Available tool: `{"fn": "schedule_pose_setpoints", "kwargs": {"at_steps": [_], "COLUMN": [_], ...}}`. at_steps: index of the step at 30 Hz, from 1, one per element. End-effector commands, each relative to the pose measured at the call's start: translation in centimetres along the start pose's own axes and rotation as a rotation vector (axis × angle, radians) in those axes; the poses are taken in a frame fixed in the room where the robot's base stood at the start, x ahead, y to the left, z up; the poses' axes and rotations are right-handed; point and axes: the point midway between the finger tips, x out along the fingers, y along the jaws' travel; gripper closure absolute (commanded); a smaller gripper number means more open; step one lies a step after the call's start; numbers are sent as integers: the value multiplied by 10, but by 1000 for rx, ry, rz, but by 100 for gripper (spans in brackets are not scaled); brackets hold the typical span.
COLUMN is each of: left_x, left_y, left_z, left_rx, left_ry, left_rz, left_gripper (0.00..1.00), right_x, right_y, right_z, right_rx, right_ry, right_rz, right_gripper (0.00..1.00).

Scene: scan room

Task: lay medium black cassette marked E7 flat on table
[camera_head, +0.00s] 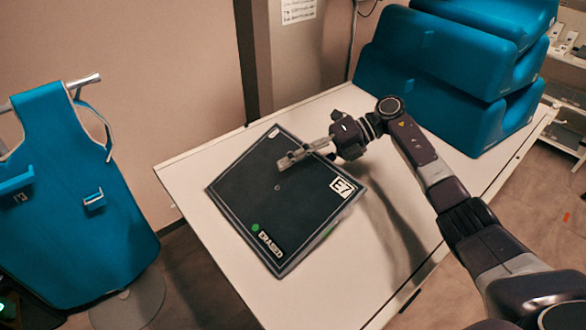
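The black cassette marked E7 (265,205) is a square dark panel with a pale border line. It lies on the white table (190,165) with its broad face up, and its white E7 label is near the right corner. A small green dot and white lettering show near its front corner. I cannot tell whether its underside touches the table all over. My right gripper (284,163) reaches over the cassette from the right, its fingertips above the upper middle of the face. The finger gap is too small to judge. My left gripper is out of view.
Several blue padded blocks (430,60) are stacked at the table's back right. A blue apron (75,190) hangs on a stand at the left, beside the table. The table's front part is clear.

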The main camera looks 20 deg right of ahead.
Motion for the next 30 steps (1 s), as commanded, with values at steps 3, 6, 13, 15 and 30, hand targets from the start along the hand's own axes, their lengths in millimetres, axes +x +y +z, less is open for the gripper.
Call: {"fn": "schedule_pose_setpoints", "kwargs": {"at_steps": [3, 6, 13, 15, 30], "left_x": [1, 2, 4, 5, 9], "left_y": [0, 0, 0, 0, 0], "left_z": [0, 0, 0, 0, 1], "left_rx": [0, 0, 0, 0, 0], "left_ry": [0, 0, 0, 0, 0], "left_rz": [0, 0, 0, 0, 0], "left_gripper": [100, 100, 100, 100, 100], "right_x": [-6, -11, -21, -24, -44], "right_y": [1, 1, 1, 1, 1], "right_z": [1, 1, 1, 1, 1], "right_rx": [-2, -2, -3, -3, -3], "right_ry": [-2, -3, -2, -3, -3], "right_rz": [1, 1, 1, 1, 1], "right_gripper": [56, 56, 56, 56, 56]}}
